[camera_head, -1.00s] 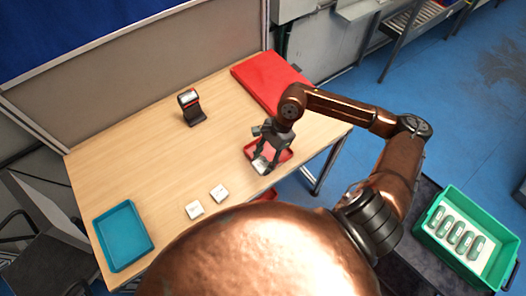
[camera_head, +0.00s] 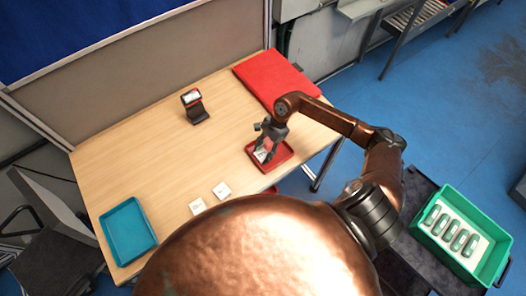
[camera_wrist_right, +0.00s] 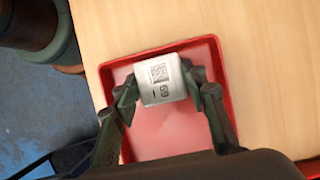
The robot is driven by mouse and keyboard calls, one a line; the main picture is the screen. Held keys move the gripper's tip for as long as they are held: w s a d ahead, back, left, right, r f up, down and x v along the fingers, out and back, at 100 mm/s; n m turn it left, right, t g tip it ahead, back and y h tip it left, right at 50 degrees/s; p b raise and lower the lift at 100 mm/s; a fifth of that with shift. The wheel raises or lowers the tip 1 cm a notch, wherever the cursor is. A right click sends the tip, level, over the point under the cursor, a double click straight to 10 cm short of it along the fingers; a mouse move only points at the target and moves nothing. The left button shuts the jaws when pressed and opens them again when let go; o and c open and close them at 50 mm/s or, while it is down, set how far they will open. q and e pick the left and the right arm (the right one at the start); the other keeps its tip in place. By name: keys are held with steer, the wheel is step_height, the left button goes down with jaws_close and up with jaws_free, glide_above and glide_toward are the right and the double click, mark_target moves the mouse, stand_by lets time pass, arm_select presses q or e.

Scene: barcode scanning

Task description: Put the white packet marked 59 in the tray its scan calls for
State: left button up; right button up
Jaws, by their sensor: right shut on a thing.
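The white packet (camera_wrist_right: 160,80) shows a printed code and what looks like 59, turned sideways, in the right wrist view. It also shows in the head view (camera_head: 262,155). My right gripper (camera_wrist_right: 160,84) is shut on it, one finger at each side. The packet is over the small red tray (camera_head: 286,159), whose rim surrounds it in the wrist view (camera_wrist_right: 226,95); I cannot tell whether it touches the tray floor. A blue tray (camera_head: 128,232) lies at the table's left end. The scanner (camera_head: 195,106) stands upright at the back. My left gripper is not in view.
Two more white packets (camera_head: 197,206) (camera_head: 221,189) lie on the table (camera_head: 150,165) near the front. A large flat red object (camera_head: 277,78) lies at the back right. A green crate (camera_head: 431,240) with several items stands right. The table's middle is clear.

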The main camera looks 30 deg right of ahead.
steer(key=shift+w+f, duration=0.1)
steer(key=shift+f, duration=0.1)
steer(key=o, duration=1.3)
steer(key=shift+r, duration=0.2)
steer(key=shift+b+v, duration=1.6)
steer(key=shift+v, duration=4.4)
